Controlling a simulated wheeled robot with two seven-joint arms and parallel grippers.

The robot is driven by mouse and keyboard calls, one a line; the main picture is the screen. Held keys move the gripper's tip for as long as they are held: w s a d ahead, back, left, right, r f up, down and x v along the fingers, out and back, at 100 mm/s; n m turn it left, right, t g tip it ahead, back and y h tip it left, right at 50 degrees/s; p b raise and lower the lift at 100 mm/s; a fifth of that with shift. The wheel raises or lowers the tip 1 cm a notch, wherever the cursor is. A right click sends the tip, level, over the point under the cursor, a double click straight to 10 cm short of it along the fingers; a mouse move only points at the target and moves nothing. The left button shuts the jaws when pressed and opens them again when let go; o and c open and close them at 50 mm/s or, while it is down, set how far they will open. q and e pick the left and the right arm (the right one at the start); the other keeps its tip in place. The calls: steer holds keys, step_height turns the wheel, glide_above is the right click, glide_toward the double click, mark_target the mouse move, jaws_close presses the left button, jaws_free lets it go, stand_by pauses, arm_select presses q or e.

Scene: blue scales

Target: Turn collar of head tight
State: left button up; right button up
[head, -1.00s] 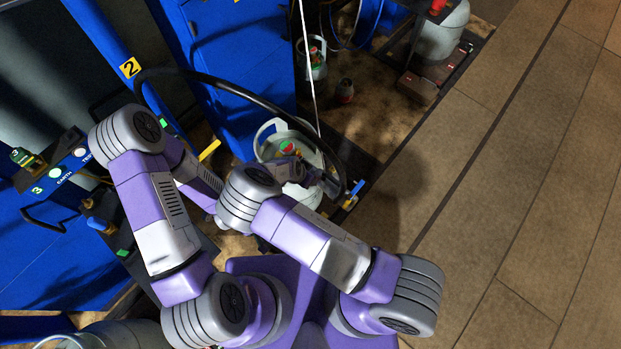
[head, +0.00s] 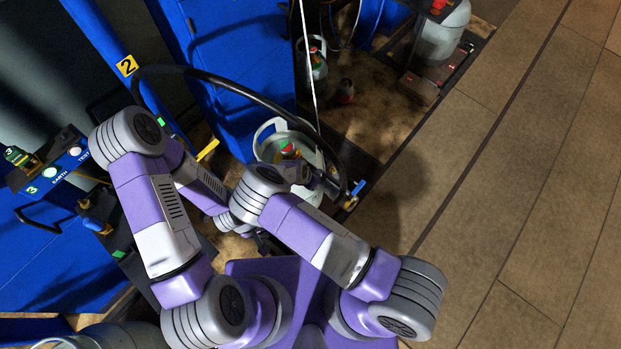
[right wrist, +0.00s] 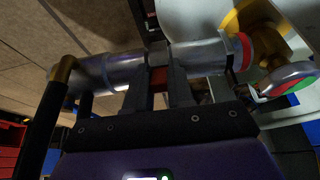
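A pale gas cylinder (head: 314,193) with a collar guard stands ahead of my arms. Its red and green valve knob (head: 290,151) shows past my right wrist; the red and green end also shows in the right wrist view (right wrist: 292,85). The silver filling head (right wrist: 112,72) lies across the right wrist view, meeting the valve side at right and a brass hose fitting (right wrist: 64,68) at left. My right gripper (right wrist: 168,60) has its fingers at the head's collar, slightly apart, with a reddish part between them; a firm grip cannot be confirmed. My left gripper is hidden behind my arms.
A black hose (head: 233,88) arches from the blue post to the head. A blue cabinet (head: 228,60) stands behind the cylinder. A panel with round buttons (head: 62,160) is at left. Tiled floor (head: 510,190) is free at right.

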jaws_close()
steer(key=shift+w+d+r+g+y, duration=0.2)
steer(key=shift+g+y, duration=0.3)
steer(key=o, duration=0.7)
jaws_free()
steer(key=shift+o, duration=0.2)
steer(key=p+v, duration=0.2)
steer(key=v, duration=0.5)
steer(key=shift+r, duration=0.3)
